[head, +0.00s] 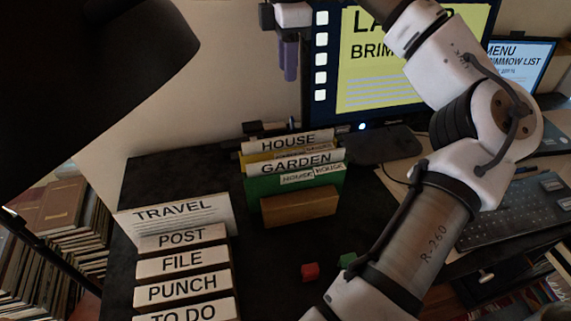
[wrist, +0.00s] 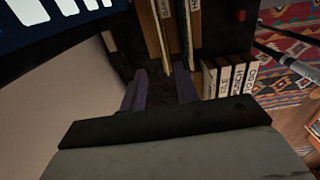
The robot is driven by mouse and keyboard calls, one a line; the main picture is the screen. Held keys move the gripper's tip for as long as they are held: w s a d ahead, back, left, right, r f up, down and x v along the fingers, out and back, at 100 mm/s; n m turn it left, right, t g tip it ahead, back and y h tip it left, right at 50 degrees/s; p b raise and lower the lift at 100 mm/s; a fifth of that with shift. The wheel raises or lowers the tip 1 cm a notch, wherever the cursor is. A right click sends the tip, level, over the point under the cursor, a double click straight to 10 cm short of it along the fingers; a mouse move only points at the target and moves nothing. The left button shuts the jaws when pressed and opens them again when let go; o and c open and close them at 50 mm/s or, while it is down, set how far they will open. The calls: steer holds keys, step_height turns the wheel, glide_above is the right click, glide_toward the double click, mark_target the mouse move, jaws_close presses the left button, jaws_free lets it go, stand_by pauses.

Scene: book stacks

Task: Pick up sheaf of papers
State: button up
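No single item is plainly the sheaf of papers. Labelled papers and folders marked HOUSE and GARDEN (head: 290,143) stand upright in a wooden holder (head: 300,207) on the dark desk. A TRAVEL sheet (head: 175,212) stands behind a row of labelled dividers at the left. My gripper (head: 288,78) is above and behind the HOUSE folders in the head view, clear of them. In the wrist view, its two purple fingers (wrist: 162,78) are apart with nothing seen between them. The upright folders (wrist: 167,30) show beyond the fingertips.
A monitor (head: 410,75) stands behind my arm, with a keyboard (head: 520,212) at the right. A red cube (head: 310,271) and a green cube (head: 347,260) lie in front of the holder. A black lamp shade (head: 80,60) fills the upper left. Dividers (head: 182,263) stand at front left.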

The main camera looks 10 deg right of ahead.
steer(key=f, duration=0.2)
steer(key=b, duration=0.3)
glide_above(291, 136)
steer(key=f, duration=0.9)
steer(key=shift+a, duration=0.35)
steer(key=f, duration=0.4)
steer(key=shift+d+f+p, duration=0.25)
steer(key=shift+d+p, duration=0.1)
steer(key=shift+d, duration=0.05)
steer(key=shift+w+f, duration=0.1)
steer(key=shift+f, duration=0.3)
steer(key=shift+f+p, duration=0.25)
steer(key=shift+p, duration=0.05)
steer(key=shift+c, duration=0.3)
jaws_close()
